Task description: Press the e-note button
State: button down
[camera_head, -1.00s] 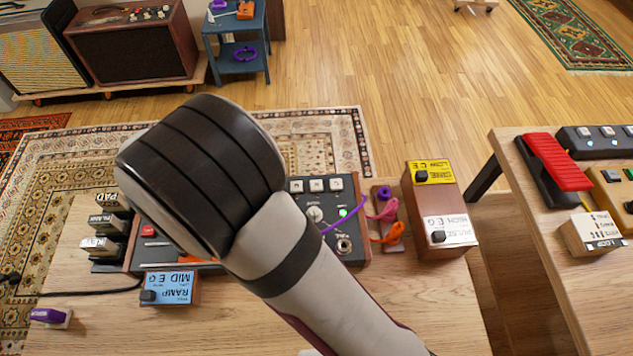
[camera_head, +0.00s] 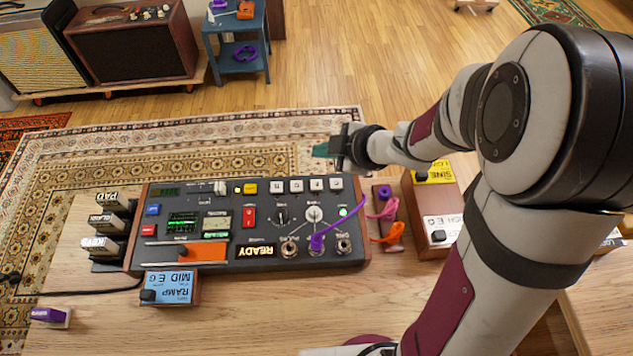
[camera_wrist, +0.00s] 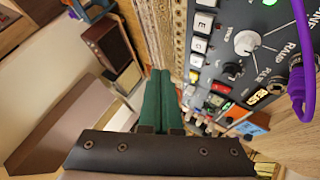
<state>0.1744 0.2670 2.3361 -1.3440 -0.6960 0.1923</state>
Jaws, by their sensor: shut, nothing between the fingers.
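A dark console (camera_head: 215,260) with wooden ends lies on the table. A row of several small white buttons (camera_head: 306,185) runs along its far edge, right of a yellow button (camera_head: 249,188). The white buttons also show in the wrist view (camera_wrist: 199,46), with small letters on them; I cannot surely read which is E. My gripper (camera_head: 322,150) has green fingers. It appears just beyond the far edge of the console, near the right end of the button row. In the wrist view the fingers (camera_wrist: 158,95) are shut together and empty, left of the buttons.
A purple cable (camera_head: 330,232) loops over the console's right side. A wooden block with hanging cables (camera_head: 384,200) and a yellow-topped box (camera_head: 436,172) stand to the right. A blue-topped box (camera_head: 168,290) sits in front. Dark labelled blocks (camera_head: 108,223) stand left.

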aim_at(321, 187)
jog(key=shift+f, duration=0.1)
jog(key=shift+f, duration=4.35)
jog(key=shift+f, duration=0.4)
jog(key=shift+f, duration=0.45)
jog(key=shift+r, duration=0.85)
jog(key=shift+r, duration=2.55)
